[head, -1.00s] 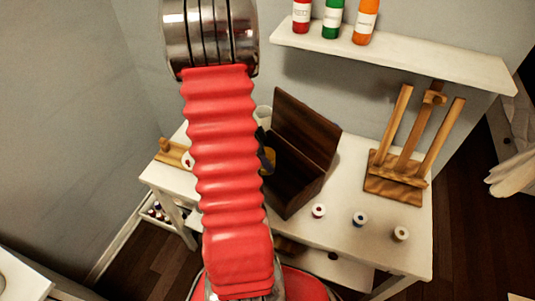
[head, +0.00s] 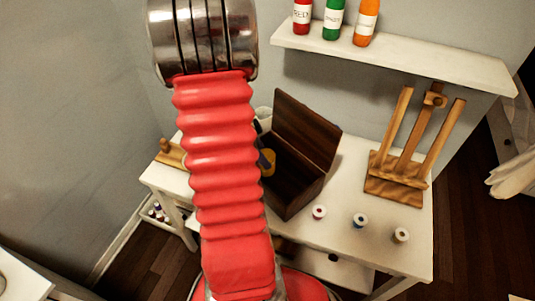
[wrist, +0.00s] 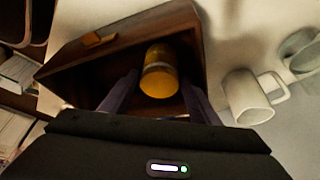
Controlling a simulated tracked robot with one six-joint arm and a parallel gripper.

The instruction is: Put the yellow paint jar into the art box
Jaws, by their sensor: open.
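The yellow paint jar (wrist: 160,72) shows in the wrist view between the two fingers of my gripper (wrist: 162,92), against the dark inside of the art box (wrist: 75,65). My gripper is open around the jar; I cannot tell whether the jar rests on the box floor. In the head view, the dark wooden art box (head: 284,193) stands on the white table with its lid raised. A bit of the yellow jar (head: 267,161) shows beside a dark finger at the box's left side. My red arm hides most of the gripper there.
A white mug (wrist: 250,97) stands beside the box. A wooden easel (head: 395,185) stands at the right. Red, green and orange bottles (head: 333,18) stand on the shelf (head: 400,55) above.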

